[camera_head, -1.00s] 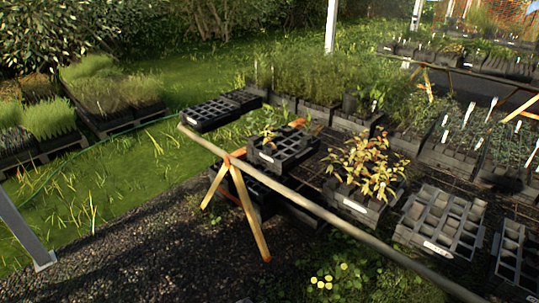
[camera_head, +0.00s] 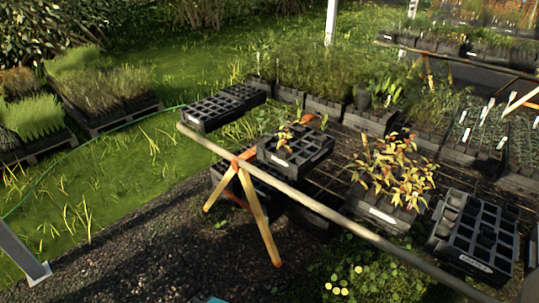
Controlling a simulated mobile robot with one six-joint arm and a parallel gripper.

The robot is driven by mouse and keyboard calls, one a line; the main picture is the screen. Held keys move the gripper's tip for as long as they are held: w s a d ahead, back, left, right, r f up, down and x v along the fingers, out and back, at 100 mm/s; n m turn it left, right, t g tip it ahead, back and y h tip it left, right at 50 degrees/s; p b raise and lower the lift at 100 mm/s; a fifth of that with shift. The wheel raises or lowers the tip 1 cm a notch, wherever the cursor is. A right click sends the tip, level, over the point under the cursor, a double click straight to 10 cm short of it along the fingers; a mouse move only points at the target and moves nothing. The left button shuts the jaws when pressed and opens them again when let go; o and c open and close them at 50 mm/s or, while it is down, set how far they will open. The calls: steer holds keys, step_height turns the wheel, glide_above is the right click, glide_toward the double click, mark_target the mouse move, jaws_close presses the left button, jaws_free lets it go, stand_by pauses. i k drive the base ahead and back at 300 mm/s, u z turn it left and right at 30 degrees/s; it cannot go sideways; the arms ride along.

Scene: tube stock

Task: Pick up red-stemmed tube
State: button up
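A tray of plants with yellow and reddish leaves (camera_head: 390,168) stands on the bench, right of centre. Its stems are too small to tell their colour. A smaller plant with a few orange-tinted leaves (camera_head: 284,136) stands in a black cell tray (camera_head: 290,160) to its left. I cannot tell which single tube is the red-stemmed one. My gripper is not in view.
A long rail (camera_head: 300,198) on orange trestle legs (camera_head: 259,220) runs along the bench's near edge. Black cell trays stand at the bench's left end (camera_head: 205,112) and right (camera_head: 477,235). Gravel (camera_head: 130,265) lies in front. A small teal patch (camera_head: 215,300) shows at the bottom edge.

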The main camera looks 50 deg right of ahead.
mark_target(285, 153)
steer(key=z, duration=0.1)
steer(key=i, duration=1.35)
steer(key=z, duration=0.45)
